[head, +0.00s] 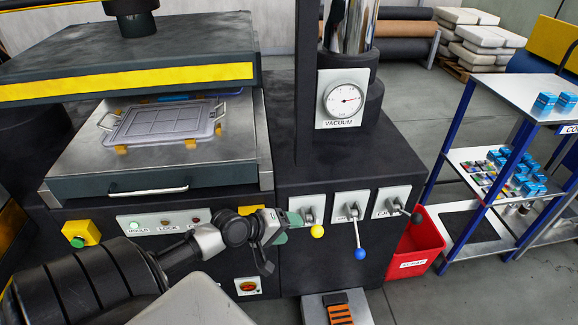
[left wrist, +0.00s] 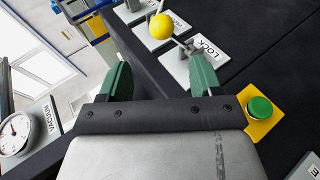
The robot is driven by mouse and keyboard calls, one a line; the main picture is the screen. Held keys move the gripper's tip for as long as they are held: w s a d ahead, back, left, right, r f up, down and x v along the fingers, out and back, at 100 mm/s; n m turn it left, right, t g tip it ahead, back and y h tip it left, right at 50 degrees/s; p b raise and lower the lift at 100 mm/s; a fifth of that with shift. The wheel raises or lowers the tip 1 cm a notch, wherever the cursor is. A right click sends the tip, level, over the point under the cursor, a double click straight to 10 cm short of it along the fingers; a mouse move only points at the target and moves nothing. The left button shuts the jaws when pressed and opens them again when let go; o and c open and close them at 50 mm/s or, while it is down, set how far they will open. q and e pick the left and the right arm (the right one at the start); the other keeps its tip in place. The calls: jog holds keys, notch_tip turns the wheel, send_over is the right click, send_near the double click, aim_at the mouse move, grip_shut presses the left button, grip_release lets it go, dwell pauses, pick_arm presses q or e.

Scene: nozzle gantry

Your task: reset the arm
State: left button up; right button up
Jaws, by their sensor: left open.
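My left gripper (head: 284,226) is at the front of the black machine, close to the left of the lever with the yellow knob (head: 317,231). In the left wrist view its two green fingers (left wrist: 160,78) are apart with nothing between them. There the yellow knob (left wrist: 162,27) shows beyond the fingertips, beside a plate marked LOCK (left wrist: 207,48). A blue-knobbed lever (head: 360,254) hangs down and a black-knobbed lever (head: 416,217) sticks out to the right of it. My right gripper is not in view.
A press with a yellow-striped upper plate (head: 130,82) holds a grey mold frame (head: 163,120). A vacuum gauge (head: 343,99) stands above the levers. A green button on a yellow box (head: 80,234) is at left. A red bin (head: 418,243) and a blue-framed shelf (head: 480,158) are right.

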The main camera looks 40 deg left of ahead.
pick_arm(q)
jog(key=s+f+m+g+y, duration=0.15)
jog(key=s+f, duration=0.35)
jog(key=f, duration=0.5)
jog(key=s+a+f+m+g+y, duration=0.15)
jog(key=s+f, duration=0.25)
jog(key=f, duration=0.5)
jog(key=s+f+m+g+y, duration=0.15)
jog(key=s+f, duration=0.35)
jog(key=f, duration=0.5)
jog(key=s+d+f+m+g, duration=0.2)
jog(key=s+d+f+m, duration=0.3)
jog(key=s, duration=0.6)
jog(key=s+d+f+m+g, duration=0.3)
jog(key=s+d+f, duration=0.4)
jog(key=s, duration=0.3)
jog(key=shift+s+d+f+m, duration=0.3)
jog(key=shift+s+d+m, duration=0.1)
jog(key=shift+d+m, duration=0.45)
